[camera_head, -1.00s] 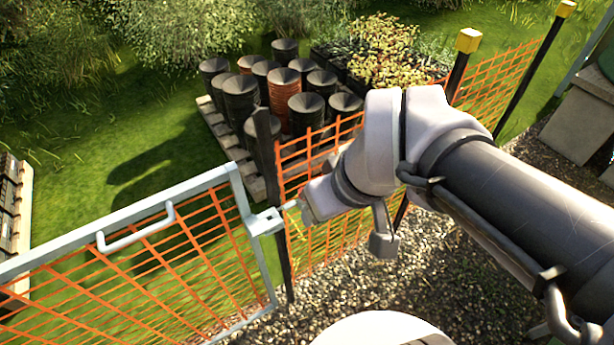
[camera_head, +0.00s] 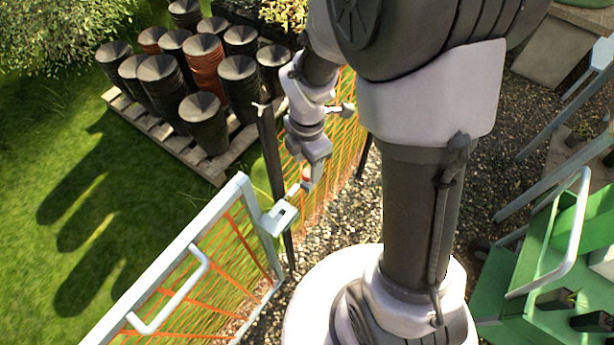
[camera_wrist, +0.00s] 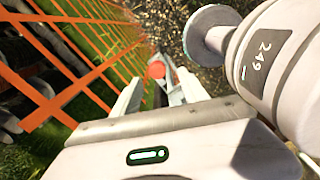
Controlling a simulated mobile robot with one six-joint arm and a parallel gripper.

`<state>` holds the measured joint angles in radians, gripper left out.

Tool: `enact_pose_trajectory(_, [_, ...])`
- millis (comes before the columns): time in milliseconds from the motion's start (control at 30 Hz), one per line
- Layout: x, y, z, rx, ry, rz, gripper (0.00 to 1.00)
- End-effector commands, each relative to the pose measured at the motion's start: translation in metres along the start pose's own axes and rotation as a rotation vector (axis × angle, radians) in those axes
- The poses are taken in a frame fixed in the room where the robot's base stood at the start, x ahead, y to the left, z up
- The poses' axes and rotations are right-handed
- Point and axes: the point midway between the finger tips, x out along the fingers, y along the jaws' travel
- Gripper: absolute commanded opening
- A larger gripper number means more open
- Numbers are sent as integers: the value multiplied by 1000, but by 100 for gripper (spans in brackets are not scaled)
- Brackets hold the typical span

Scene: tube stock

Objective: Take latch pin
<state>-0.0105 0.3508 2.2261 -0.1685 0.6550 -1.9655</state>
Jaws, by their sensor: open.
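The latch pin shows as a small red round head (camera_wrist: 156,70) between my fingers in the wrist view; a bit of red also shows at my gripper in the head view (camera_head: 306,175). My gripper (camera_wrist: 160,85) is open, with one pale finger on each side of the red head. I cannot tell whether the fingers touch it. In the head view my gripper (camera_head: 300,186) is at the gate's top corner, just above the pale latch bracket (camera_head: 280,217). The pin's shaft is hidden.
The grey-framed gate (camera_head: 180,255) with orange mesh and a bent handle (camera_head: 176,300) is at lower left. Orange mesh fence (camera_head: 340,140) runs behind my gripper. Stacked black pots (camera_head: 205,125) stand on a pallet beyond. A green cart (camera_head: 545,265) is at right.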

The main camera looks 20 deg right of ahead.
Motion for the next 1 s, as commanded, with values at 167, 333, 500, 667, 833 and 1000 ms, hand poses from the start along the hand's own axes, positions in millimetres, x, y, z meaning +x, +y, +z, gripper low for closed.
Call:
enact_pose_trajectory(167, [29, 2, 4, 1, 0, -2, 51])
enact_pose_trajectory(333, [53, 3, 5, 2, 1, -1, 51])
enact_pose_trajectory(500, [50, 3, 5, 2, 0, 0, 49])
enact_pose_trajectory(667, [50, 3, 5, 2, 0, 0, 18])
enact_pose_trajectory(833, [50, 3, 5, 1, 0, 0, 0])
enact_pose_trajectory(1000, [50, 3, 5, 1, 0, 0, 0])
